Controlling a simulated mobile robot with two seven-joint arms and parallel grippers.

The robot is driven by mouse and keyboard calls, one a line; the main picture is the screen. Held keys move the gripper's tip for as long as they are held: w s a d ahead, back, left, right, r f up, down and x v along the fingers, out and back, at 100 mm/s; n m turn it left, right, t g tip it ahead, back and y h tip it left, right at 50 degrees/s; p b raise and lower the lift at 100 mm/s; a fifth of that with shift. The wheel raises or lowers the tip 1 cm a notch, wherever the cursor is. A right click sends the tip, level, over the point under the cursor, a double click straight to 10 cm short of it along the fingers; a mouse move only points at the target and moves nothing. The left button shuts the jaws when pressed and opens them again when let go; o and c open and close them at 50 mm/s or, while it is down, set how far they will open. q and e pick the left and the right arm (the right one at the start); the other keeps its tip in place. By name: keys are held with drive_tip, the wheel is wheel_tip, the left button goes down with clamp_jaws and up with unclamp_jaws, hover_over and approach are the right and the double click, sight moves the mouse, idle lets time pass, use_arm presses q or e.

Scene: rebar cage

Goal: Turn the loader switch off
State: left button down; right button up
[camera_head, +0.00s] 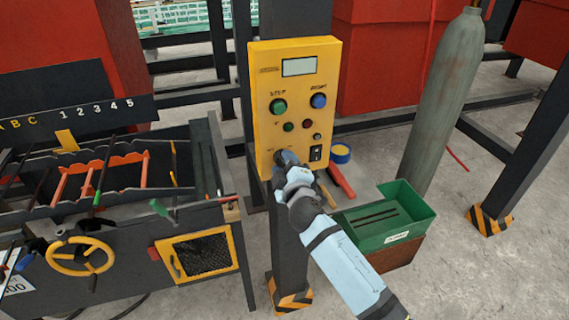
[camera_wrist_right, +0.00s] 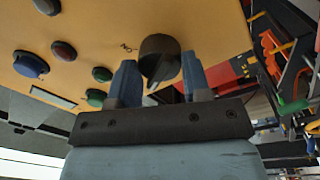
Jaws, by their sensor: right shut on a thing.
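The yellow control panel (camera_head: 262,95) stands on a dark post, with a small display and several buttons. My right gripper (camera_head: 287,160) is at its lower left face. In the right wrist view the two blue fingers (camera_wrist_right: 158,78) are on either side of a black rotary knob (camera_wrist_right: 158,55), shut on it. An "ON" mark shows upside down beside the knob. The gripper hides the knob in the head view, and which way it points is hard to tell. A black rocker switch (camera_head: 316,153) is just right of the gripper. My left gripper is not in view.
Green (camera_head: 279,106) and blue (camera_head: 318,101) buttons sit above the gripper. A green box (camera_head: 411,203) and a grey gas cylinder (camera_head: 446,95) stand to the right. A bench with a yellow handwheel (camera_head: 80,256) is at the left. Concrete floor lies at the lower right.

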drive_tip(key=shift+n+p, duration=0.3)
drive_tip(key=shift+n, duration=1.8)
drive_tip(key=o, duration=0.9)
drive_tip(key=b+v, duration=0.1)
drive_tip(key=v, duration=1.2)
drive_tip(key=shift+s+d+f+b, duration=0.15)
drive_tip(key=shift+s+d+b, duration=0.1)
drive_tip(key=shift+s+b, duration=0.1)
